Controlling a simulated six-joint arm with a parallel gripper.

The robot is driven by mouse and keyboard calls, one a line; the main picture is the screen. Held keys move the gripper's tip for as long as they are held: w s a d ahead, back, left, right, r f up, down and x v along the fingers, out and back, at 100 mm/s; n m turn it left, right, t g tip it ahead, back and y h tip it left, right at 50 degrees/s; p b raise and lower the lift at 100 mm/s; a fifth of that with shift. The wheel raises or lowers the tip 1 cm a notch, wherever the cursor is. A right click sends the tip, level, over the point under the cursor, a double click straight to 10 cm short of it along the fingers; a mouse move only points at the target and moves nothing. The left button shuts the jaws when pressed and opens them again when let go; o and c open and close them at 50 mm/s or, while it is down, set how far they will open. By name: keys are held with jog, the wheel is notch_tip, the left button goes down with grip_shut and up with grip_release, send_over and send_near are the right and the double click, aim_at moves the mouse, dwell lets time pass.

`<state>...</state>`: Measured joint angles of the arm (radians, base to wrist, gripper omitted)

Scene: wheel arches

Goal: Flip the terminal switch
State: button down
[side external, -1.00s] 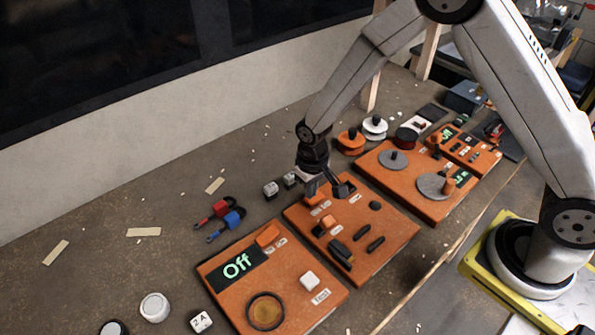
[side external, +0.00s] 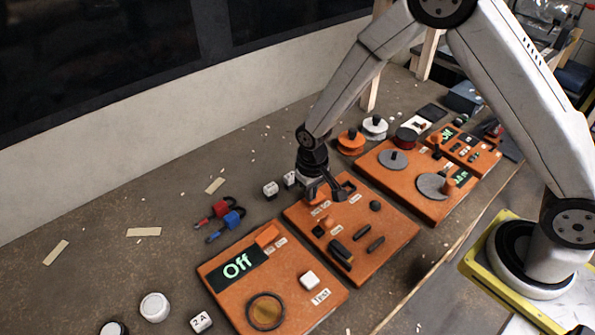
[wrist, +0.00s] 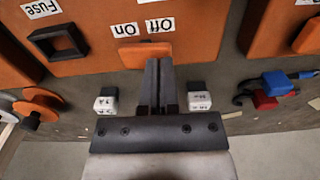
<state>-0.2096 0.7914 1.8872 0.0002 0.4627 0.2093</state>
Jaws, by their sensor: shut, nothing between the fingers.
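My gripper (side external: 330,192) is shut and empty, low over the far edge of the middle orange panel (side external: 387,235). In the wrist view my shut fingers (wrist: 157,65) reach to an orange rocker switch (wrist: 132,55) on that panel and overlap its right part. White "On" (wrist: 124,29) and "Off" (wrist: 160,24) labels sit beside the switch. I cannot tell whether the fingers touch it. In the side view the switch is mostly hidden by my gripper. The left panel has a similar orange switch (side external: 267,234) and a display reading "Off" (side external: 238,265).
A black square socket (wrist: 58,42) labelled "Fuse" is beside the switch. Two small white blocks (side external: 270,189) stand behind the panel. Red (side external: 221,208) and blue (side external: 233,218) connectors lie to the left. A further orange panel (side external: 410,180) with discs stands right.

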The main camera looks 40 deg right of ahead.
jog(key=shift+f, duration=0.25)
jog(key=shift+r, duration=3.5)
jog(key=s+d+r+t, duration=0.1)
jog(key=s+d+r, duration=0.3)
jog(key=s, duration=0.2)
jog(key=s+d+r+t, duration=0.1)
jog(key=s+d+r, duration=0.2)
jog(key=s, duration=0.4)
jog(key=shift+s+d+r+t, duration=0.2)
jog(key=shift+d+r+t, duration=0.15)
jog(key=shift+d, duration=0.55)
